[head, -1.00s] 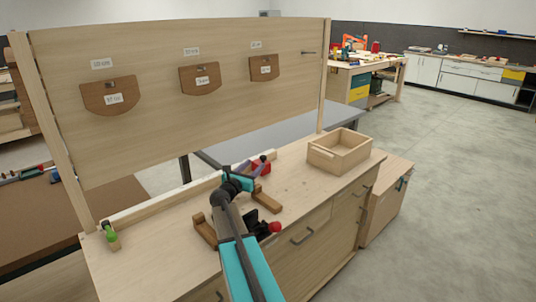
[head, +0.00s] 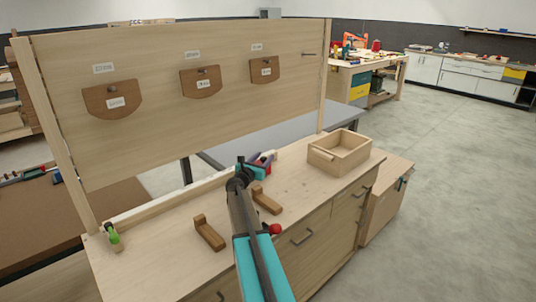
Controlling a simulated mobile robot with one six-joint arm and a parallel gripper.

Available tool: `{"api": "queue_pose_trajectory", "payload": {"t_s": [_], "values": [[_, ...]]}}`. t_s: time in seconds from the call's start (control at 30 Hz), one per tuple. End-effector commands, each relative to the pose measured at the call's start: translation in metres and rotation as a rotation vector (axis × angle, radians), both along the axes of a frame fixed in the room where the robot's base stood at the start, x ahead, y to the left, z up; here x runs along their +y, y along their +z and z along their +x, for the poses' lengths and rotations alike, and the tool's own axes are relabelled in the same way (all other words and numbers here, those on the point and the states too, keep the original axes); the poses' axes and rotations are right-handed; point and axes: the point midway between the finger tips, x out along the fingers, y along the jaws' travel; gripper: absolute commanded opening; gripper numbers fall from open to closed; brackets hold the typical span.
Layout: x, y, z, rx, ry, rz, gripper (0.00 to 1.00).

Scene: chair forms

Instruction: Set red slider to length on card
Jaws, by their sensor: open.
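A pale rail (head: 165,203) runs along the back of the workbench below the upright board. The red slider (head: 266,170) is at the rail's right part and shows only as small red patches behind my arm's end. My gripper (head: 263,160) is at the slider, open; its fingers are small and partly hidden, and I cannot tell whether they touch it. Several brown card holders with white cards hang on the board: left (head: 112,101), middle (head: 202,83), right (head: 265,70). The writing is too small to read surely.
A green-topped piece (head: 113,237) stands at the rail's left end. Two brown wooden blocks, left (head: 209,233) and right (head: 266,201), lie on the bench. A red knob (head: 275,229) is beside my arm. An open wooden box (head: 340,152) stands at the bench's right end.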

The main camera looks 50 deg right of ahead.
Motion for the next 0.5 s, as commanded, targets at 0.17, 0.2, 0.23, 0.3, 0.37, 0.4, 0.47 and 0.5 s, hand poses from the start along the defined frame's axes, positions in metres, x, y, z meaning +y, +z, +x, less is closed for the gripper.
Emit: {"api": "queue_pose_trajectory", "payload": {"t_s": [0.17, 0.2, 0.23, 0.3, 0.37, 0.4, 0.47, 0.5], "values": [[-0.019, 0.001, 0.007, -0.001, -0.001, 0.001, 0.45], [-0.022, 0.001, 0.008, -0.001, 0.0, 0.001, 0.45], [-0.024, 0.0, 0.009, -0.001, 0.0, 0.001, 0.45], [-0.029, 0.0, 0.01, -0.001, 0.0, 0.001, 0.45], [-0.032, 0.0, 0.011, -0.001, -0.001, 0.001, 0.45], [-0.034, 0.0, 0.011, -0.001, -0.001, 0.001, 0.45], [-0.036, 0.0, 0.011, -0.001, -0.001, 0.001, 0.45], [-0.037, 0.0, 0.011, -0.001, -0.001, 0.001, 0.45]]}}
